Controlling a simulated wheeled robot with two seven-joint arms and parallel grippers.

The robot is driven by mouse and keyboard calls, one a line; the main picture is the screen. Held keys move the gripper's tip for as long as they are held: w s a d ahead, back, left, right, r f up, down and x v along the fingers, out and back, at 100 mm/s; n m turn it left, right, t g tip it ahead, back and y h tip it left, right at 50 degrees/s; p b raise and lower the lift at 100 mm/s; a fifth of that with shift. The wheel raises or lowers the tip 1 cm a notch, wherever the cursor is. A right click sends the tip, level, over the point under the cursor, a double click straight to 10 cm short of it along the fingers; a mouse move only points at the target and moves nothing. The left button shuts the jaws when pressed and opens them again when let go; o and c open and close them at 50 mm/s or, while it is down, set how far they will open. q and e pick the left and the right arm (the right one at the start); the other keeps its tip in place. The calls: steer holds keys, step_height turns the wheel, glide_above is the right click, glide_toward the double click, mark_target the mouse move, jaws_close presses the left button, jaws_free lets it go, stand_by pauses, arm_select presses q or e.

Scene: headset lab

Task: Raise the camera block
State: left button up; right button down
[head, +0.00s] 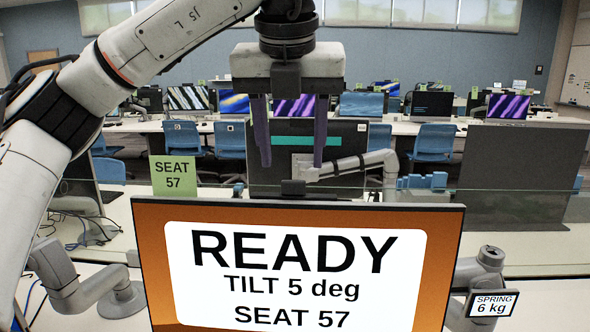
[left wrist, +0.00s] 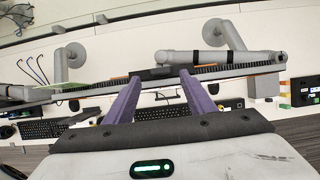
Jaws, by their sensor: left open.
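The camera block is a small dark block (head: 293,187) at the middle of the top edge of the front monitor (head: 148,235). That monitor's screen reads READY, TILT 5 deg, SEAT 57. My left gripper (head: 292,164) points down with two purple fingers spread apart. In the head view its tips appear just above the block, one to each side. In the left wrist view the block (left wrist: 152,73) shows between the tips of the open left gripper (left wrist: 160,75). Nothing is held. My right gripper is not in view.
A green SEAT 57 card (head: 173,177) stands at the monitor's upper left. A grey monitor arm (head: 100,292) is at lower left. A post with a SPRING 6 kg label (head: 491,304) is at right. A glass divider edge and another monitor (head: 525,165) stand behind.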

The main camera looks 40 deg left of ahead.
mark_target(293, 190)
arm_select(q)
steer(key=shift+x, duration=2.35)
steer(key=shift+w, duration=0.1)
